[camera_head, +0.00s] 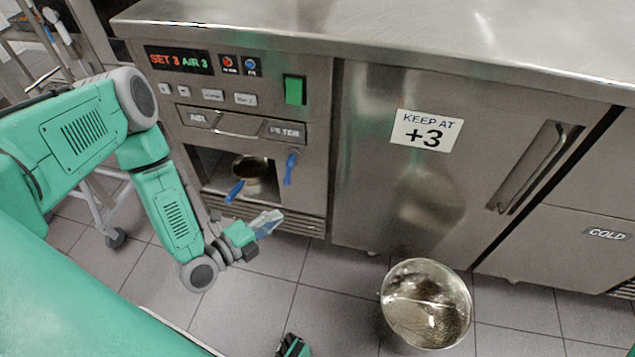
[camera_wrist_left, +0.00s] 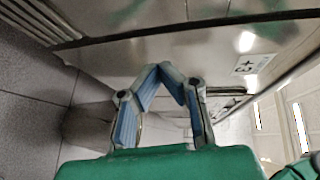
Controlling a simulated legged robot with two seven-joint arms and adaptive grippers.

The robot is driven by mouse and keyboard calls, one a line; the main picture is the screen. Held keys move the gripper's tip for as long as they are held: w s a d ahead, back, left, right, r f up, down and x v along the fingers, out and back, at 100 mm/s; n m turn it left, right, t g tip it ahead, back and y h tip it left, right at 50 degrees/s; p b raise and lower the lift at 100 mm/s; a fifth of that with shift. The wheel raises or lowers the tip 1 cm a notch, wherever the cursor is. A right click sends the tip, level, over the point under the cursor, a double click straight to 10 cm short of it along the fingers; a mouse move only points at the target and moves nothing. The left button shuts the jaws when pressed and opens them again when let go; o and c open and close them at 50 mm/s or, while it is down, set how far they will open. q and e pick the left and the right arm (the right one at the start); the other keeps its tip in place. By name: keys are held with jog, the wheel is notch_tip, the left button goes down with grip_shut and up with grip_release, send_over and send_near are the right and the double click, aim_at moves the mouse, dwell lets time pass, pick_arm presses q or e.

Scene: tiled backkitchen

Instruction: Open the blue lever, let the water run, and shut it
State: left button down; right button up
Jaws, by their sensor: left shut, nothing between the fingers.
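Two blue levers show in the head view on the steel cabinet's front. One blue lever (camera_head: 290,168) hangs nearly upright at the right of the open recess; the other blue lever (camera_head: 235,190) slants at the recess's lower left. I cannot tell which one is the task's, and no running water shows. My left gripper (camera_head: 270,221) is below and in front of the levers, apart from both. Its fingertips (camera_wrist_left: 168,68) meet in the left wrist view, with nothing between them. A small green and black part of my right arm (camera_head: 293,346) shows at the bottom edge; its fingers are unclear.
A shiny metal bucket (camera_head: 385,300) stands on the tiled floor at the lower right. A steel door with a "KEEP AT +3" label (camera_head: 426,130) is right of the levers. The steel counter (camera_head: 400,30) overhangs above. A wheeled trolley (camera_head: 112,235) stands at the left.

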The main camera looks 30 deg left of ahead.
aim_at(290, 168)
pick_arm(q)
jog(key=w+d+m+t+b, duration=0.1)
jog(key=w+d+m+b, duration=0.2)
jog(key=w, duration=0.8)
jog(key=shift+n, duration=0.6)
jog(key=a, duration=0.2)
jog(key=a+b, duration=0.1)
jog(key=a, duration=0.1)
jog(key=shift+s+a+r, duration=0.15)
jog(key=shift+a, duration=0.1)
pick_arm(e)
jog(key=f, duration=0.2)
jog(key=d+f, duration=0.1)
jog(key=f, duration=0.1)
jog(key=shift+f, duration=0.3)
pick_arm(q)
jog(key=shift+d, duration=0.1)
pick_arm(e)
jog(key=shift+d, duration=0.15)
jog(key=shift+r, duration=0.1)
